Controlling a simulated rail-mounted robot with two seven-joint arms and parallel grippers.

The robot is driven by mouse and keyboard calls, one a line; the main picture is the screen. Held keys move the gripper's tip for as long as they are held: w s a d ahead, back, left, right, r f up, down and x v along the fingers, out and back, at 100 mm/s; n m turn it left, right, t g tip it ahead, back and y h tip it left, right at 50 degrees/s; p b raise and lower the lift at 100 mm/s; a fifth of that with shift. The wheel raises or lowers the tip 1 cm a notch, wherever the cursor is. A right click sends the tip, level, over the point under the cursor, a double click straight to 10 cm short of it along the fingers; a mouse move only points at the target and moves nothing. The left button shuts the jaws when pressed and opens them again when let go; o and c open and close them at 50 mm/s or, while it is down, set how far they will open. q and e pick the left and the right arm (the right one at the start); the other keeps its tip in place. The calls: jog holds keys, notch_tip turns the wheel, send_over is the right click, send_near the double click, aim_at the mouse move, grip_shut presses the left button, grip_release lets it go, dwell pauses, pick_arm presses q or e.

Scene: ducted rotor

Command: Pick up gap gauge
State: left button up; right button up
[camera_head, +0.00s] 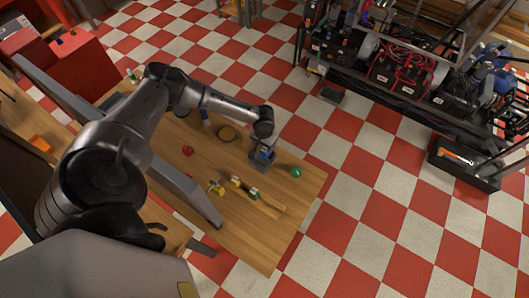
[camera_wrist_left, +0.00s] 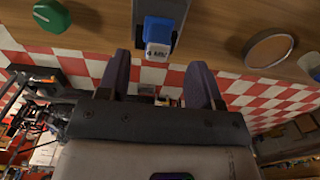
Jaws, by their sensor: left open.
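A small blue block with a white, marked end (camera_wrist_left: 158,38) sits on a grey strip at the top centre of the left wrist view. It looks like the gap gauge, but I cannot read its label well enough to be sure. My left gripper (camera_wrist_left: 160,80) is open and empty, its two dark fingers apart on either side of the block's line. The block lies beyond the fingertips and no contact shows. In the head view my left gripper (camera_head: 264,146) is over the far right part of the wooden table (camera_head: 272,232), partly hiding the block. My right gripper is not in view.
A green knob (camera_head: 297,172) lies right of the gripper and a round brown disc (camera_head: 227,133) left of it. Checkered floor is open beyond the table. A machine frame (camera_head: 395,70) stands at upper right.

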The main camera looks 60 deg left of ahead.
aim_at(264, 149)
pick_arm(q)
jog(key=shift+w+f, duration=0.15)
jog(key=shift+f, duration=2.3)
jog(key=c, duration=1.1)
jog(key=shift+r, duration=0.1)
